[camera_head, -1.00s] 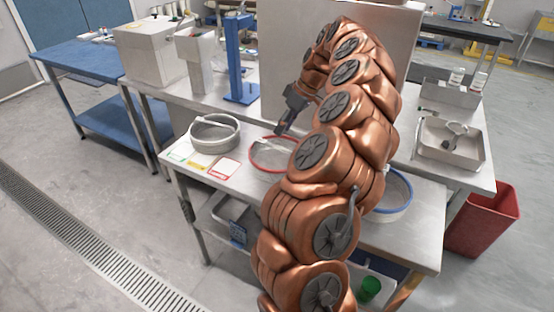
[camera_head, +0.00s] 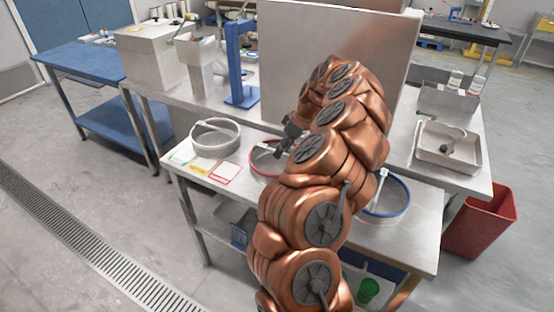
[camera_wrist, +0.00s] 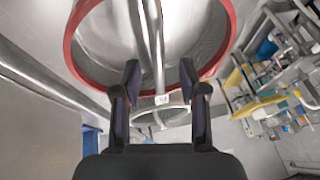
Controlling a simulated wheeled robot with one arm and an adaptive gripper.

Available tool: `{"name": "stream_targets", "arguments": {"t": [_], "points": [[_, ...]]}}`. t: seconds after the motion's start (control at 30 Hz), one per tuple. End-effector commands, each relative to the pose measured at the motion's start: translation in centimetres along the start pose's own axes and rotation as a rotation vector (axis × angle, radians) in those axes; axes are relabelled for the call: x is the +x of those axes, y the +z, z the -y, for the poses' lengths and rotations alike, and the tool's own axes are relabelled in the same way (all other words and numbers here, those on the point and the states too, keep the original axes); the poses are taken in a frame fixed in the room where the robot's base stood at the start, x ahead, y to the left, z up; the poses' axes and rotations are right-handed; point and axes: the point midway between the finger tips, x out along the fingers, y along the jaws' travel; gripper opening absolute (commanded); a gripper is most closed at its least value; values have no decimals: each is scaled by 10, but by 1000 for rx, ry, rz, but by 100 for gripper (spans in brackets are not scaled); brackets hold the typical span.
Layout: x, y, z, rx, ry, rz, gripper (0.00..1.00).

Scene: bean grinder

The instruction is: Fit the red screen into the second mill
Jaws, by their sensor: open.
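The red screen (camera_head: 252,163) is a round sieve with a red rim, lying on the front metal table, partly behind my arm. In the wrist view its red rim (camera_wrist: 231,28) curves around a pale bar handle (camera_wrist: 157,50) that crosses it. My gripper (camera_head: 287,140) is low at the red screen in the head view. In the wrist view my gripper (camera_wrist: 160,76) is open, its fingers either side of the bar; I cannot tell whether they touch it. I cannot tell which machine is the second mill.
A pale-rimmed screen (camera_head: 216,124) lies left, a blue-rimmed one (camera_head: 407,207) right. Coloured cards (camera_head: 225,173) lie at the front edge. Behind stand a grey box machine (camera_head: 150,58), a hopper unit (camera_head: 199,75), a blue stand (camera_head: 237,70) and a tall metal panel (camera_head: 335,40).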

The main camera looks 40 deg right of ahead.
Motion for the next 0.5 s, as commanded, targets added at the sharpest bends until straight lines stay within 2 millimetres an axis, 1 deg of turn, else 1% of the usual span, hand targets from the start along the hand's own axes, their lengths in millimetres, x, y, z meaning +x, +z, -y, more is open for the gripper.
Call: {"name": "stream_targets", "arguments": {"t": [0.07,0.23,0.27,0.5], "points": [[3,0,0,1,1,-1,42],[3,0,-1,0,3,-2,42],[3,0,-1,0,3,-2,40],[2,0,-1,0,3,-2,15]]}}
